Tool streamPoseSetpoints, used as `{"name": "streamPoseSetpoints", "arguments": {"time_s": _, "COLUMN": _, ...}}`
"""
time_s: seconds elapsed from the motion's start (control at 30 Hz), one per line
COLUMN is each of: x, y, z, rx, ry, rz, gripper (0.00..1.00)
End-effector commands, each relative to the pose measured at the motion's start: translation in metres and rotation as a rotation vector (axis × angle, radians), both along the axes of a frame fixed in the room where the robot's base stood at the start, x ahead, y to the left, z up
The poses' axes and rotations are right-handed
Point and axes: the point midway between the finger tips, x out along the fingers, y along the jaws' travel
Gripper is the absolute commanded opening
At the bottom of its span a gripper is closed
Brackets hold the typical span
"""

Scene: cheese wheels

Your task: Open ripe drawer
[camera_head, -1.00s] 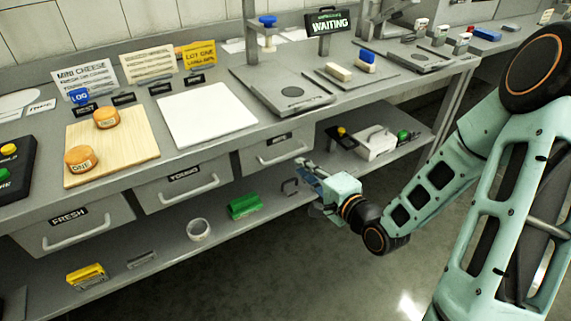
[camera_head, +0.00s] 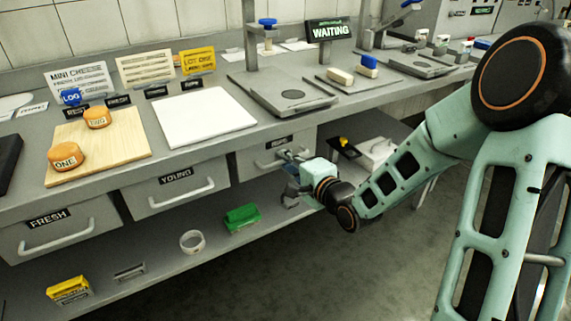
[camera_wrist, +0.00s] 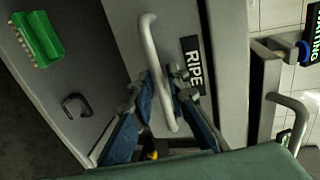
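The ripe drawer (camera_head: 250,161) is the rightmost of three grey drawers under the counter in the head view. It looks closed, and its front also shows in the wrist view (camera_wrist: 180,22). Its curved metal handle (camera_wrist: 150,48) runs beside the black RIPE label (camera_wrist: 191,64). My gripper (camera_wrist: 160,84) is open, with blue fingers on either side of the handle, which passes between them. I cannot tell whether either finger touches it. In the head view, my gripper (camera_head: 286,157) is at the drawer front and hides part of the handle.
The young drawer (camera_head: 150,201) and fresh drawer (camera_head: 30,247) are to the left. The lower shelf holds a green block (camera_head: 242,217), a white ring (camera_head: 192,242) and a yellow block (camera_head: 68,289). The cheese wheels (camera_head: 67,157) stand on a board above. Floor in front is clear.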

Motion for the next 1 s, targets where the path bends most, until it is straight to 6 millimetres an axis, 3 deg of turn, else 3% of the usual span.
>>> {"name": "streamPoseSetpoints", "arguments": {"time_s": 0.3, "x": 0.0023, "y": 0.0013, "z": -0.0003, "rx": 0.000, "ry": 0.000, "rz": 0.000, "gripper": 0.15}}
{"name": "streamPoseSetpoints", "arguments": {"time_s": 0.47, "x": 0.0021, "y": 0.0012, "z": -0.0003, "rx": 0.000, "ry": 0.000, "rz": 0.000, "gripper": 0.00}}
{"name": "streamPoseSetpoints", "arguments": {"time_s": 1.0, "x": 0.0034, "y": -0.0007, "z": 0.0002, "rx": 0.000, "ry": 0.000, "rz": 0.000, "gripper": 0.00}}
